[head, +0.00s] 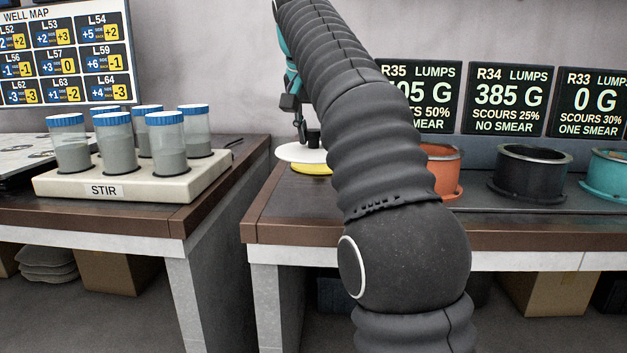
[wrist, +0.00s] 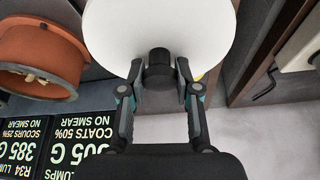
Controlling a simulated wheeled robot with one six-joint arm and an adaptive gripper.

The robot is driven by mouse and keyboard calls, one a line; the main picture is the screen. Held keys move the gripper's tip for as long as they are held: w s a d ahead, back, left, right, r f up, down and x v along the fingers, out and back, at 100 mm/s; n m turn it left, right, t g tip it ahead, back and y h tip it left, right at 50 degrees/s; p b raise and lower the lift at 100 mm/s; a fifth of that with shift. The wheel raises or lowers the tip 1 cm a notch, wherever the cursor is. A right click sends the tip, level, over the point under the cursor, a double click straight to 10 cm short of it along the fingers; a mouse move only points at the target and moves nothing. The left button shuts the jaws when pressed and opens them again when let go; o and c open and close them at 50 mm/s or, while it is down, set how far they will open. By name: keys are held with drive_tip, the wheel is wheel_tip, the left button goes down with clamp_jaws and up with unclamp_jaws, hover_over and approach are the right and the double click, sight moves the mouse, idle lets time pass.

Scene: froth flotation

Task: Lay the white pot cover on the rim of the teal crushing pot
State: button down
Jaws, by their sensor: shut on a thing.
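The white pot cover (head: 300,153) is a flat white disc at the left end of the right-hand bench. In the wrist view the white cover (wrist: 160,28) fills the top middle, with a dark knob on it. My gripper (wrist: 160,72) is shut on that knob. In the head view my gripper (head: 311,138) is partly hidden behind my arm. I cannot tell whether the cover is clear of the yellow disc below it. The teal crushing pot (head: 607,178) stands at the far right, cut off by the picture edge.
A yellow disc (head: 313,169) lies below the white cover. An orange pot (head: 447,175), partly hidden by my arm, and a black pot (head: 531,178) stand left of the teal pot. Signs (head: 503,98) stand behind them. A rack of capped jars (head: 110,188) sits on the left bench.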

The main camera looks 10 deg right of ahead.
drive_tip(key=shift+f, duration=4.15)
drive_tip(key=shift+f, duration=0.2)
drive_tip(key=c, duration=0.8)
unclamp_jaws()
drive_tip(key=v, duration=0.8)
drive_tip(key=w+v, duration=0.1)
drive_tip(key=v, duration=0.3)
drive_tip(key=shift+d+r, duration=0.1)
drive_tip(key=shift+r, duration=0.3)
drive_tip(key=shift+s+r, duration=0.35)
drive_tip(key=shift+r, duration=0.3)
